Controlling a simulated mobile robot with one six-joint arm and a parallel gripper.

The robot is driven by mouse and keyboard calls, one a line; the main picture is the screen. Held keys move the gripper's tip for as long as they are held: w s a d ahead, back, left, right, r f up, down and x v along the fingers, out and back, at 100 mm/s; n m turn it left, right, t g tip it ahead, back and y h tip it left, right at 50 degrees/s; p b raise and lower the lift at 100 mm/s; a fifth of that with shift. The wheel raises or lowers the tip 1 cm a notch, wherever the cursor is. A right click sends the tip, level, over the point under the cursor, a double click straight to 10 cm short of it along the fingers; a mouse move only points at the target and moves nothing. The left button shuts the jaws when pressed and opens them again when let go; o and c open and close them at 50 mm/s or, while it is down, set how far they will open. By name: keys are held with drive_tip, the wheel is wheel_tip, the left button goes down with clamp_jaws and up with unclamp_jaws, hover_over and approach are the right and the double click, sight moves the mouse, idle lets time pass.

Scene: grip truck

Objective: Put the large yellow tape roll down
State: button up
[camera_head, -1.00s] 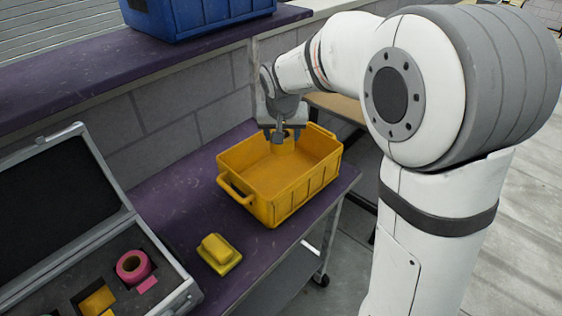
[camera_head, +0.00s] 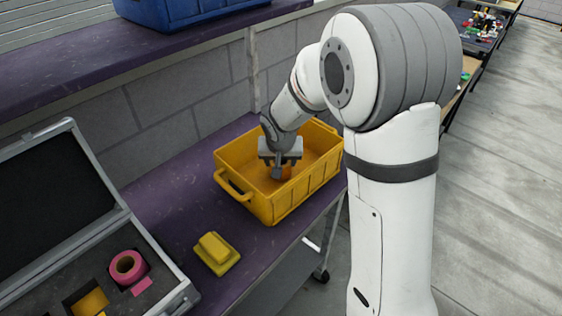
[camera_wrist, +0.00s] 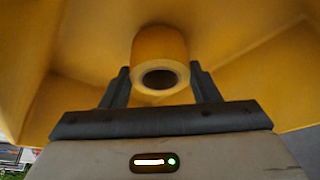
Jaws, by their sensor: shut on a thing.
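My gripper (camera_head: 280,172) is down inside the yellow crate (camera_head: 262,210), which stands on the purple bench. It also shows in the wrist view (camera_wrist: 162,92), with a finger on each side of a yellow tape roll (camera_wrist: 160,45). The gripper is shut on the roll, whose open core faces the wrist camera. In the head view only a small orange-yellow part of the roll (camera_head: 286,172) shows beside the fingers. Crate walls surround the roll in the wrist view. I cannot tell whether the roll touches the crate floor.
An open case (camera_head: 165,268) with dark foam holds a pink tape roll (camera_head: 127,265) at the lower left. A yellow block-like item (camera_head: 216,252) lies on the purple bench (camera_head: 175,185) before the crate. A blue bin (camera_head: 190,12) stands on the upper shelf.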

drive_tip(key=shift+f, duration=0.3)
drive_tip(key=shift+f, duration=0.1)
drive_tip(key=shift+f, duration=0.15)
drive_tip(key=o, duration=1)
drive_tip(key=shift+o, duration=0.2)
